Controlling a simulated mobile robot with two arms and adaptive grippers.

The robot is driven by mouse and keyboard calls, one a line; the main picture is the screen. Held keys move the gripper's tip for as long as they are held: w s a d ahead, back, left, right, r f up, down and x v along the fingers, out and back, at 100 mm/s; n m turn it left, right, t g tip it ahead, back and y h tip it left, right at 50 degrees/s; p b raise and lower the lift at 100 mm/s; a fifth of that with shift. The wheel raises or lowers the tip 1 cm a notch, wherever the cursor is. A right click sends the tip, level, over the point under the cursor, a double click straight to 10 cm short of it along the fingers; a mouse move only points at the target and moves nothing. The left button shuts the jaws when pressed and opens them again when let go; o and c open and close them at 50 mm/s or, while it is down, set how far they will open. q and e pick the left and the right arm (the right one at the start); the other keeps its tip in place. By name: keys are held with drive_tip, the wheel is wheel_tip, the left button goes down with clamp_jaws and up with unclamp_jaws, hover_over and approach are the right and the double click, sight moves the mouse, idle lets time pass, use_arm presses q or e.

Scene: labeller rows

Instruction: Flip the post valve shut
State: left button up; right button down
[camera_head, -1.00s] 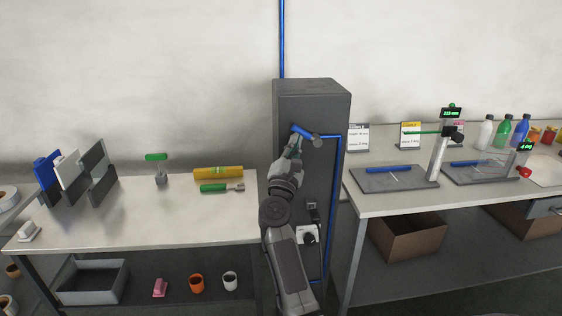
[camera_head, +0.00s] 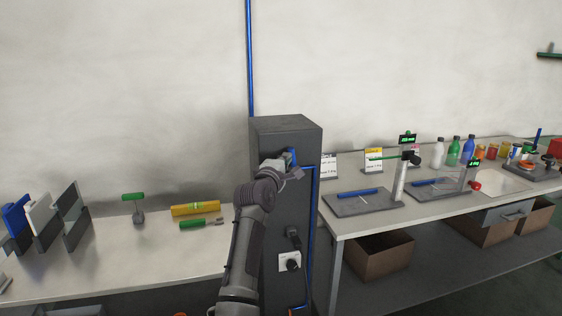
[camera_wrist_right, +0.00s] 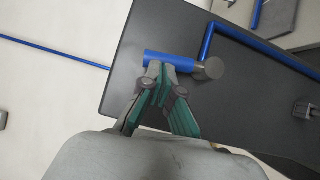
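The post valve has a blue lever handle (camera_wrist_right: 180,61) with a round grey metal end (camera_wrist_right: 209,69), on the front face of the dark grey post (camera_wrist_right: 165,25). In the head view the post (camera_head: 286,126) stands between two tables, and the handle (camera_head: 292,155) is partly hidden by my right gripper (camera_head: 287,164). In the wrist view my right gripper (camera_wrist_right: 161,72) has its fingertips drawn together at the handle's near edge, by its left end. The fingers do not visibly enclose the handle; exact contact is unclear. My left gripper is out of view.
A blue pipe (camera_head: 311,220) runs down the post's right side. A socket with a plug (camera_head: 289,260) sits lower on the post. The left table (camera_head: 150,262) holds tools; the right table (camera_head: 350,222) holds trays, stands and bottles.

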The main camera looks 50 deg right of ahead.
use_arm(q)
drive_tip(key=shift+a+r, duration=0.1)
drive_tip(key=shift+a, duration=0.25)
use_arm(e)
drive_tip(key=shift+s+d+m, duration=0.1)
drive_tip(key=shift+d+m, duration=0.1)
drive_tip(key=shift+m, duration=0.2)
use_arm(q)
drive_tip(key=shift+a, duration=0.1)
use_arm(e)
drive_tip(key=shift+y, duration=0.3)
